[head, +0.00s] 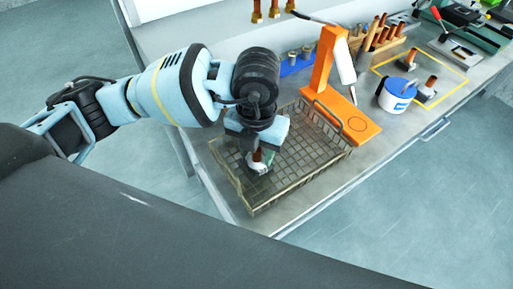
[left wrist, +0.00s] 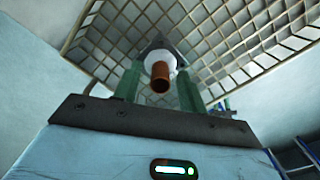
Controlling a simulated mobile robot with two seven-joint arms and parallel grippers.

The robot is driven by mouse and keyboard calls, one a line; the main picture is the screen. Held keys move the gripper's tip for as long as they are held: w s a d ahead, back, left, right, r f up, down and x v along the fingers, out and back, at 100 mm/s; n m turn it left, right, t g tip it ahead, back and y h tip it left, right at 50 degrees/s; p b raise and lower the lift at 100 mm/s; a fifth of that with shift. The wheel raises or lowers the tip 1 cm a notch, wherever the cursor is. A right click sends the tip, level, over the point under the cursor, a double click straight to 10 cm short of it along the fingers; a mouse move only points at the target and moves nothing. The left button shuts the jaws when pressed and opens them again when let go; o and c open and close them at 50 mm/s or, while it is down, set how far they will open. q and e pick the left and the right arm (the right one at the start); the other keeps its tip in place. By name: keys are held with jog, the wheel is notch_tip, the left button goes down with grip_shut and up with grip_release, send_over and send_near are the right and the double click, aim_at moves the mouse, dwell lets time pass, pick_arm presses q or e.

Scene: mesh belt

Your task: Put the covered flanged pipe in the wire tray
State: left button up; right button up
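The covered flanged pipe (head: 258,157) is a short copper-brown tube with a white part around it and a grey flange below. It is upright inside the wire tray (head: 303,183), at its left end. In the left wrist view the pipe's brown open end (left wrist: 160,78) points at the camera. My left gripper (head: 258,150) points down into the tray. Its green fingers (left wrist: 160,85) are on both sides of the white part and look closed on it. Whether the flange touches the tray floor is hard to tell. My right gripper is out of view.
An orange stand (head: 322,65) is just behind the tray. A white-and-blue tub (head: 396,95) and other flanged pipes (head: 428,88) stand to the right, by a yellow outline. A blue rack (head: 295,62) and a wooden rack (head: 385,42) are behind. The tray's middle and right are empty.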

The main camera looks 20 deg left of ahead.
pick_arm(q)
jog(key=shift+r, duration=0.45)
notch_tip(320, 180, up, 11)
jog(key=shift+r+p, duration=0.2)
jog(key=shift+p, duration=0.25)
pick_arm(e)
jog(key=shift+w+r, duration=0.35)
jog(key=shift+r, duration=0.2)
